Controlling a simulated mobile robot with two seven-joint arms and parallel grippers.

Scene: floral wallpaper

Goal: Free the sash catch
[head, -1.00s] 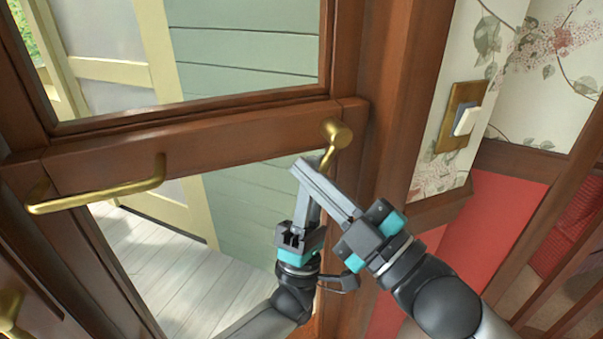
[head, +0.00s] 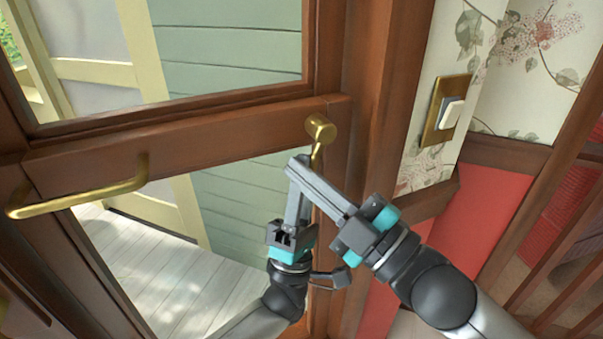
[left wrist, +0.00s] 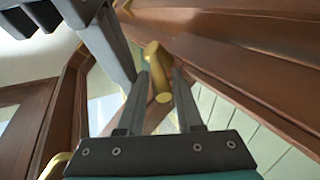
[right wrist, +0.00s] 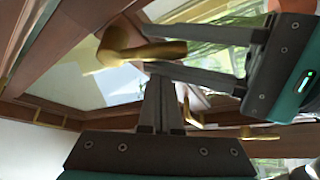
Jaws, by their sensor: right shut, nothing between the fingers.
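The brass sash catch (head: 320,127) is on the brown wooden rail, with a round knob and a lever hanging down. My left gripper (head: 303,185) points up at it from below. In the left wrist view, its fingers are apart and the catch lever (left wrist: 163,85) lies between them, with thin gaps showing. The right wrist view shows the catch (right wrist: 125,48) with its lever end between the left fingers (right wrist: 195,55). My right gripper (head: 297,165) is shut and empty; its tips overlap the left fingers in the head view, just left of and below the catch.
A brass bar handle (head: 85,193) sticks out from the rail at left. Glass panes lie above and below the rail. A brass switch plate (head: 437,108) with a white rocker is on the floral wall at right, above a red panel (head: 490,215).

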